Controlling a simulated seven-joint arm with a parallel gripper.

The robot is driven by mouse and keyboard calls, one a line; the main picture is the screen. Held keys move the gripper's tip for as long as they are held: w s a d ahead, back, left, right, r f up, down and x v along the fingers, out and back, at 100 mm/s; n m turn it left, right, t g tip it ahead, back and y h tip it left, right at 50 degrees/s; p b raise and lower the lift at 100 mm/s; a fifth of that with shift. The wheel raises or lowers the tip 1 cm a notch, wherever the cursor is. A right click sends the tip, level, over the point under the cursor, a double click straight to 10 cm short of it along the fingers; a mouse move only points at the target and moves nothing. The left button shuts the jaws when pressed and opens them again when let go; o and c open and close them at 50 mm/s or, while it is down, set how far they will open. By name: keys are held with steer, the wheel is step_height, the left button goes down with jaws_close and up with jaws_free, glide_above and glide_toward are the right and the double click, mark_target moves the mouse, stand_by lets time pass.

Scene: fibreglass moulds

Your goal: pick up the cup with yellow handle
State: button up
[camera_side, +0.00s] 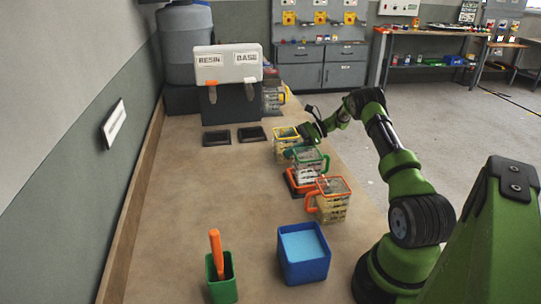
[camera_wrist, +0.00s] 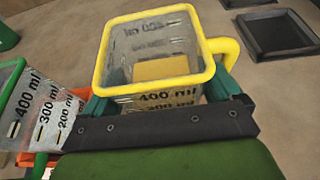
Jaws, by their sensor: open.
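The clear measuring cup with yellow rim and yellow handle (camera_wrist: 222,48) stands upright in the middle of the wrist view, with 400 ml marked on its near wall. In the side view this cup (camera_side: 286,133) is the farthest of three in a row. My gripper (camera_wrist: 168,82) is open, with one teal finger on each side of the cup. The near wall faces the dark palm. I cannot tell whether the fingers touch the cup. In the side view my gripper (camera_side: 300,141) is at the cup, partly hiding it.
A green-rimmed cup (camera_side: 310,158) on an orange-red base (camera_side: 293,186) stands close by, then an orange-handled cup (camera_side: 333,204). Two dark trays (camera_side: 217,138) lie left. The bench's left middle is clear.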

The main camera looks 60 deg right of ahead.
steer(key=c, duration=0.9)
step_height(320, 180, up, 11)
steer(key=shift+c, duration=0.2)
steer(key=s+a+r+n+g+y, duration=0.2)
steer(key=s+a, duration=0.3)
steer(key=s, duration=0.3)
steer(key=shift+a+n+g, duration=0.4)
steer(key=shift+n, duration=0.1)
